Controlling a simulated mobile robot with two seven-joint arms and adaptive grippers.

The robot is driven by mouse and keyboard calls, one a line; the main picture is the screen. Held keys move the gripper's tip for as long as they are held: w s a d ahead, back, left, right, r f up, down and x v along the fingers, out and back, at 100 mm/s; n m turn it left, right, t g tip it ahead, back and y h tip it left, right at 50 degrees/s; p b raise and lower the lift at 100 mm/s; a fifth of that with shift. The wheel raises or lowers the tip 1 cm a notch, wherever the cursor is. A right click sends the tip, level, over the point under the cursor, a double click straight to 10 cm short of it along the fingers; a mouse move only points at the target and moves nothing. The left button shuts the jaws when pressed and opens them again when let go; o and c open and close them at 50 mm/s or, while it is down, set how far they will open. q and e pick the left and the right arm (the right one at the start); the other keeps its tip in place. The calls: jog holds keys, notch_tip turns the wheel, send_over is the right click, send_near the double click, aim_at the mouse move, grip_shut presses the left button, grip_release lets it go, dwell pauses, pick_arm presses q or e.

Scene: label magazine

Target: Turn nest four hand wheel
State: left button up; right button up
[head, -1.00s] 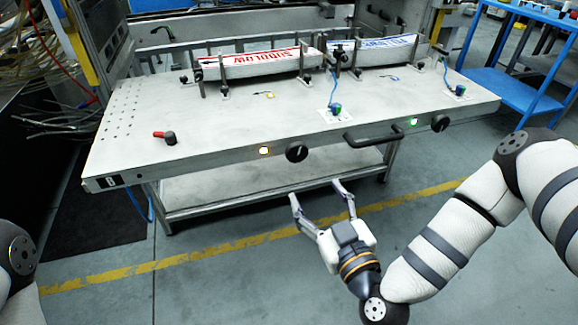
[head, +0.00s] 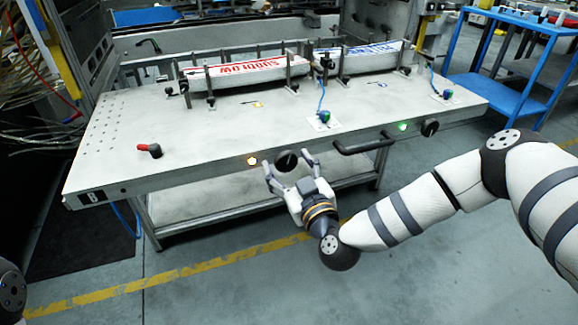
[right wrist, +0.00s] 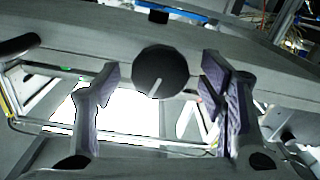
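Two black round hand wheels sit on the front edge of the grey bench. I see no nest numbers. My right gripper (head: 287,168) is open and empty just in front of the middle wheel. In the right wrist view the wheel (right wrist: 161,72), with a pale pointer line, shows between the spread fingers (right wrist: 160,92), apparently untouched. My left gripper is out of view.
A black bar handle (head: 363,147) juts from the bench front, right of my right gripper. On the bench top (head: 200,130) are a red-handled lever (head: 149,149) and two clamped label packs (head: 245,73) (head: 362,58). A blue cart (head: 500,88) stands at the right.

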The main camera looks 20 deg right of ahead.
jog(key=c, duration=1.1)
jog(key=shift+o, duration=0.2)
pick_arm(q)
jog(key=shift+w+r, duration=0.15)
pick_arm(e)
jog(key=shift+m, duration=0.3)
jog(key=shift+r+m+p, duration=0.1)
jog(key=shift+m+p, duration=0.25)
jog(key=shift+m, duration=0.25)
jog(key=m, duration=0.2)
jog(key=shift+m, duration=0.3)
jog(key=m, duration=0.6)
jog(key=shift+f, duration=0.2)
jog(key=m, duration=0.4)
jog(key=shift+b, duration=0.35)
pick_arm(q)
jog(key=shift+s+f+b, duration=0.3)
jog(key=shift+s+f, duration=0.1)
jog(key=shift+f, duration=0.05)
pick_arm(e)
jog(key=shift+m, duration=1.6)
jog(key=shift+m, duration=0.3)
